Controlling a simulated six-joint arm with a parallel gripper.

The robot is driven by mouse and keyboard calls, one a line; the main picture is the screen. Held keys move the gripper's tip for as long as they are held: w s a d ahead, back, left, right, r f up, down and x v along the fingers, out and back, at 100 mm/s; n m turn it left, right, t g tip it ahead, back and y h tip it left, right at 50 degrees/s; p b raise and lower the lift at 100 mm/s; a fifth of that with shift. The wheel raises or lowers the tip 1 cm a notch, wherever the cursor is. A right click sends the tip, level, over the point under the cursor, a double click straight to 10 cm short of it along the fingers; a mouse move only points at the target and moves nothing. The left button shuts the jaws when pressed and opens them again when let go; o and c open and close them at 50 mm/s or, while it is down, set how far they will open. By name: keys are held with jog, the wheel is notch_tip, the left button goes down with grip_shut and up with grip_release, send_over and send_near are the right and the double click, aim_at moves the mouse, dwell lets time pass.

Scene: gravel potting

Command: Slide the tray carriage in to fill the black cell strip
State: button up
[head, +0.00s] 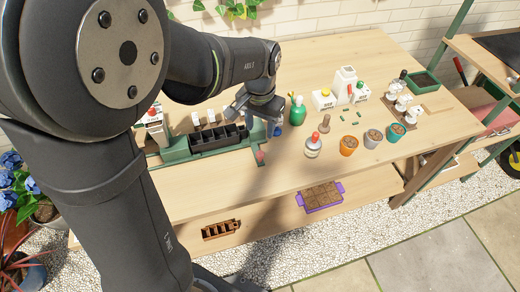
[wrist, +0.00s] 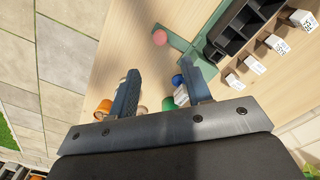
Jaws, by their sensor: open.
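The black cell strip (head: 218,138) sits in a green tray carriage (head: 175,155) on the workbench. In the wrist view the strip (wrist: 237,32) is at the upper right, its visible cells dark. A green bar (wrist: 184,42) of the carriage ends at a round pink knob (wrist: 159,37); in the head view the knob (head: 260,157) is right of and in front of the strip. My gripper (wrist: 160,70) is open and empty, with the knob beyond its fingertips and apart from them.
White-labelled dispensers (head: 212,117) stand behind the strip. Right of my gripper are a green bottle (head: 298,112), a clear red-topped bottle (head: 313,146) and several pots, including an orange one (head: 348,146). A purple tray (head: 321,195) is on the lower shelf. The bench front near the knob is clear.

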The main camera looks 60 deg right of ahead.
aim_at(260, 154)
notch_tip(260, 154, down, 11)
jog(key=shift+f, duration=0.1)
dwell(0.3)
grip_shut()
